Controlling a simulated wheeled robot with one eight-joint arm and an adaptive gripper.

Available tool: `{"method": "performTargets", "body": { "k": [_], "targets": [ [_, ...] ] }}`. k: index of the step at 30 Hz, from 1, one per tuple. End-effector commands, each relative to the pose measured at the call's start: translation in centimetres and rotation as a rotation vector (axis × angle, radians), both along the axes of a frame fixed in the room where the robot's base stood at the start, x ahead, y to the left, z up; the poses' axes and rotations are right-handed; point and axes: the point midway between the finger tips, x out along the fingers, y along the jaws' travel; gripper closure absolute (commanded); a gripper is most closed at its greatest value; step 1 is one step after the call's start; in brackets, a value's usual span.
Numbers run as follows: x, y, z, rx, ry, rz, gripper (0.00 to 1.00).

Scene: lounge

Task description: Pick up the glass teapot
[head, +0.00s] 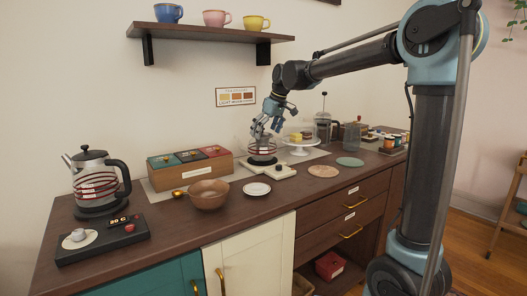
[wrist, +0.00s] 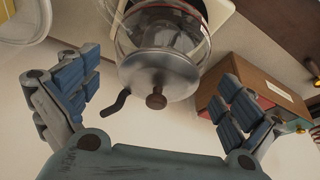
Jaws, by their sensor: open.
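The glass teapot (head: 262,150) stands on a small base on the wooden counter, right of the wooden tea box. It is clear glass with red bands. In the wrist view the glass teapot (wrist: 168,50) shows from above, with a metal lid, a brown knob and a dark curved part at its lower left. My gripper (head: 266,125) is just above the teapot in the head view. In the wrist view my gripper (wrist: 158,95) is open, with blue-padded fingers spread to the left and right of the lid. Nothing is between the pads except the lid area, and I see no contact.
The wooden tea box (head: 190,169) stands close left of the teapot and shows on the right in the wrist view. A white cake stand (head: 303,143) is close on the right. A shelf (head: 210,33) hangs above.

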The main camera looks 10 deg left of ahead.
Motion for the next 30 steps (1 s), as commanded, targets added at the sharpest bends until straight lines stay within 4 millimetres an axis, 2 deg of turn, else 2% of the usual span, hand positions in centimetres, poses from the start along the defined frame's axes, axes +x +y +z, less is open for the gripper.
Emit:
{"method": "performTargets", "body": {
  "k": [6, 14, 21, 23, 30],
  "targets": [
    [0.3, 0.7, -1.9, 0.000, 0.000, 0.000, 0.00],
    [0.4, 0.8, -2.1, 0.000, 0.000, 0.000, 0.00],
    [0.4, 0.8, -2.1, 0.000, 0.000, 0.000, 0.54],
    [0.4, 0.8, -2.1, 0.000, 0.000, 0.000, 0.67],
    [0.4, 0.8, -2.0, 0.000, 0.000, 0.000, 0.67]
  ]
}}
